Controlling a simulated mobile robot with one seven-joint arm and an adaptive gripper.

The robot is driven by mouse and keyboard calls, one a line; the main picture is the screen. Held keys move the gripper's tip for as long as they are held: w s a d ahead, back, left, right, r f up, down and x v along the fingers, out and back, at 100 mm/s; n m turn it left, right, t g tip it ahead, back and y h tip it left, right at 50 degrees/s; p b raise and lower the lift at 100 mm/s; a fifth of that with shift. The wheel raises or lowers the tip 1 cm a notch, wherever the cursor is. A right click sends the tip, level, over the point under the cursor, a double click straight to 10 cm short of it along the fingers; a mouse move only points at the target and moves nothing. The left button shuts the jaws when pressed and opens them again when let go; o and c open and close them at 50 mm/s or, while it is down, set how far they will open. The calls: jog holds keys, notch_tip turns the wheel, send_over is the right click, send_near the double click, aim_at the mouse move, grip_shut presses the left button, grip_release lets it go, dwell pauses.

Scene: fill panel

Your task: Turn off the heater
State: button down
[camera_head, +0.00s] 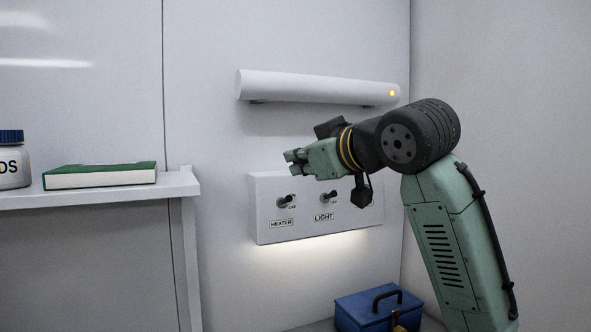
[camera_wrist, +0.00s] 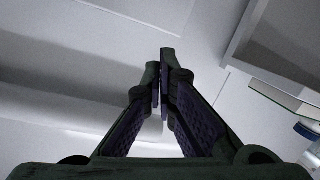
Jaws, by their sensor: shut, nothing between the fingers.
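A white switch panel (camera_head: 315,228) is on the wall in the head view. Its heater switch (camera_head: 285,200) is a dark toggle at the left, above a HEATER label (camera_head: 281,223). The light switch (camera_head: 328,197) is to its right, above a LIGHT label; a further label at the right is partly hidden by my arm. My gripper (camera_head: 291,161) is shut and empty, above the panel's upper edge and apart from the heater switch. In the wrist view my gripper's fingers (camera_wrist: 160,80) meet, with pale wall behind.
A white tube-shaped fixture (camera_head: 310,87) with a lit orange lamp is on the wall above. A shelf (camera_head: 120,193) at the left holds a green book (camera_head: 100,175) and a bottle (camera_head: 12,160). A blue toolbox (camera_head: 379,308) stands below the panel.

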jog(key=p, duration=0.3)
send_over(286, 201)
jog(key=a, duration=0.2)
jog(key=f, duration=0.2)
jog(key=shift+s+d+f+p, duration=0.15)
jog(key=shift+d+f+p, duration=0.25)
jog(key=shift+d+f, duration=0.7)
jog(key=shift+s+f, duration=0.1)
jog(key=shift+f, duration=0.35)
jog(key=shift+f, duration=0.1)
jog(key=shift+f+b, duration=0.15)
jog(key=shift+b, duration=0.3)
jog(key=shift+s+t+y+b, duration=0.15)
jog(key=shift+t+y+b, duration=0.25)
jog(key=shift+t+b, duration=0.2)
